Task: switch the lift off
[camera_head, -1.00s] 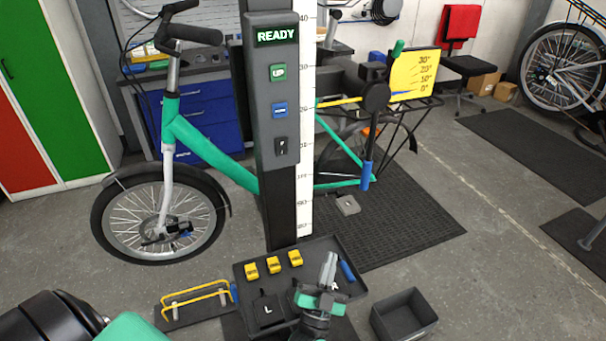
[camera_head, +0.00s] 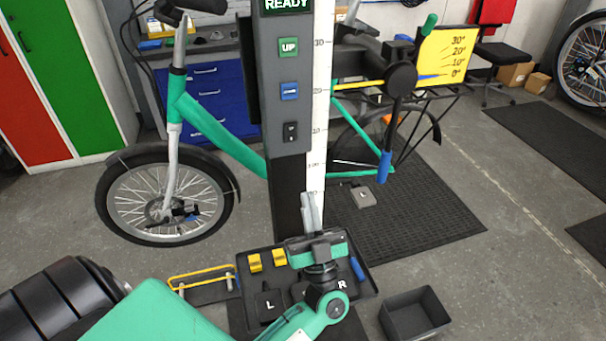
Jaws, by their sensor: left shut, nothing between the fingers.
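The lift's control column (camera_head: 278,75) stands in the middle of the head view. Below are a green UP button (camera_head: 288,50), a blue button (camera_head: 289,91) and a black rocker switch (camera_head: 290,132). The marking on the rocker is too small to read. My left gripper (camera_head: 311,200) points upward in front of the column's lower part, below the rocker switch and apart from it. Its fingers are shut and empty. My right gripper is not in view.
A black tray (camera_head: 251,297) with yellow blocks (camera_head: 254,263) lies at the column's foot, partly hidden by my left arm. A dark open bin (camera_head: 416,312) stands to its right. A green bike (camera_head: 215,127) stands behind the column. A blue-tipped lever (camera_head: 385,165) hangs at right.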

